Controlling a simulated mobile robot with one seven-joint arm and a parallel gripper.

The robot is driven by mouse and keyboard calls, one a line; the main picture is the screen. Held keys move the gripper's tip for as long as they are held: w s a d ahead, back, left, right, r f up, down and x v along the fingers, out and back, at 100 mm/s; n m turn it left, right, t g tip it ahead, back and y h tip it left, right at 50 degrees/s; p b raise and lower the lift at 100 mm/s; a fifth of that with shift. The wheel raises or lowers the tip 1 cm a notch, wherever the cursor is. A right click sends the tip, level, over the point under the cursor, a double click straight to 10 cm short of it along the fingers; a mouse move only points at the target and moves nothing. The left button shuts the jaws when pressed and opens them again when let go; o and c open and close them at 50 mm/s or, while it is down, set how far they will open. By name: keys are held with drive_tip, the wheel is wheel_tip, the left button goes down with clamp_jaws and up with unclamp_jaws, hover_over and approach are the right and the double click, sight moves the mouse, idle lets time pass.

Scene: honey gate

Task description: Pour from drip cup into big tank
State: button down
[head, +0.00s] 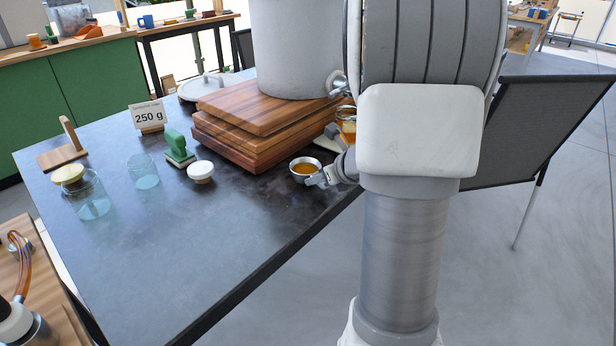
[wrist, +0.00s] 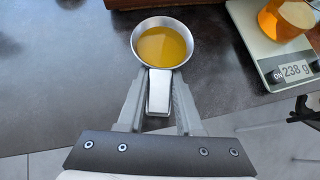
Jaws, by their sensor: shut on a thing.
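The drip cup (head: 305,169) is a small round metal cup with amber honey in it. It is upright near the table's front edge, just before the wooden boards; I cannot tell whether it touches the table. My gripper (head: 322,180) is shut on its handle; the wrist view shows the cup (wrist: 162,42) level ahead of my fingers (wrist: 158,82), with a pale block between them. The big tank (head: 290,50) is a large pale grey cylinder on the stacked boards, with a metal tap (head: 338,84) low on its right side. Its top is out of view.
A jar of honey (wrist: 288,18) stands on a scale (wrist: 270,55) reading 238 g, right of the cup. Stacked wooden boards (head: 215,135) lie behind it. A white-lidded jar (head: 200,171), green stamp-like thing (head: 178,148) and glass jars stand left. The table's front left is clear.

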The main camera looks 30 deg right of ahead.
drive_tip(key=shift+r+p, duration=0.5)
drive_tip(key=shift+r, duration=0.25)
drive_tip(key=shift+r, duration=0.1)
idle(0.3)
drive_tip(key=shift+r+p, duration=2.7)
drive_tip(key=shift+r, duration=0.2)
